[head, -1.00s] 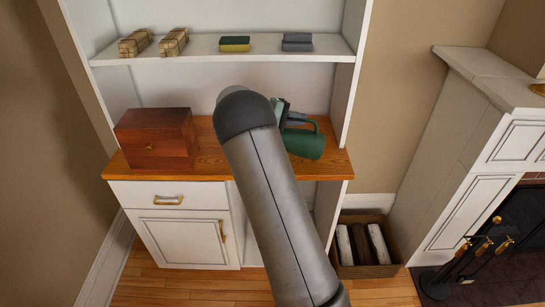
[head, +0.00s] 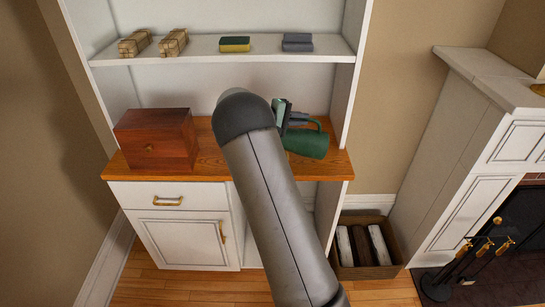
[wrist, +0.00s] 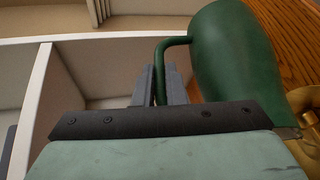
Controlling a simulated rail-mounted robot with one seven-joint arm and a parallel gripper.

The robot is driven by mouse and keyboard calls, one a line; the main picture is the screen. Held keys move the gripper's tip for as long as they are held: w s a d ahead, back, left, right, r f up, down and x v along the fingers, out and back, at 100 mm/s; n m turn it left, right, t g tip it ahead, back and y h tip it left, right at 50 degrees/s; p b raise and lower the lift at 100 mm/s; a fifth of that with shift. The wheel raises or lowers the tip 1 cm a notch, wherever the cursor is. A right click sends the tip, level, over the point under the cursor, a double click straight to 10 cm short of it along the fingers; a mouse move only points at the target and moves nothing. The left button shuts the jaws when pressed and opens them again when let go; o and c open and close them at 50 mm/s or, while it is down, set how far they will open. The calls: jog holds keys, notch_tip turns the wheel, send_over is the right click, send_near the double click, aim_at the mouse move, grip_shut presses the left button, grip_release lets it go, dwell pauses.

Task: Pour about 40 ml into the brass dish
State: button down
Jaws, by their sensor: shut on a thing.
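A dark green jug (head: 306,145) is above the right part of the wooden counter, and looks tilted in the head view. My gripper (head: 283,114) is shut on its handle, partly hidden behind my arm. In the wrist view the jug (wrist: 235,55) fills the upper right, and its handle passes between the fingers of my gripper (wrist: 160,88). A brass-coloured thing, perhaps the brass dish (wrist: 306,103), shows at the right edge of the wrist view, cut off by the frame and close to the jug. No liquid is visible.
A wooden box (head: 155,138) stands on the counter (head: 207,160) at the left. A brass object (head: 538,89) is on the mantel at the far right. A log crate (head: 365,245) stands below.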

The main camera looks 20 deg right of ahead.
aim_at(315, 135)
jog(key=shift+s+d+r, duration=0.1)
jog(key=shift+s+d, duration=0.05)
jog(key=shift+d, duration=0.2)
jog(key=shift+a+r+h, duration=0.15)
jog(key=shift+h, duration=0.15)
dwell(1.0)
jog(key=s+d+y, duration=0.1)
jog(key=d+y, duration=0.1)
jog(key=s+d+m+y+p, duration=0.1)
jog(key=d+y, duration=0.1)
jog(key=shift+s+r+t, duration=0.1)
jog(key=shift+s+t, duration=0.1)
jog(key=shift+t, duration=0.2)
jog(key=shift+w+y, duration=0.1)
jog(key=shift+y, duration=0.2)
jog(key=shift+s+d, duration=0.15)
jog(key=shift+s, duration=0.05)
jog(key=shift+w, duration=0.1)
dwell(0.9)
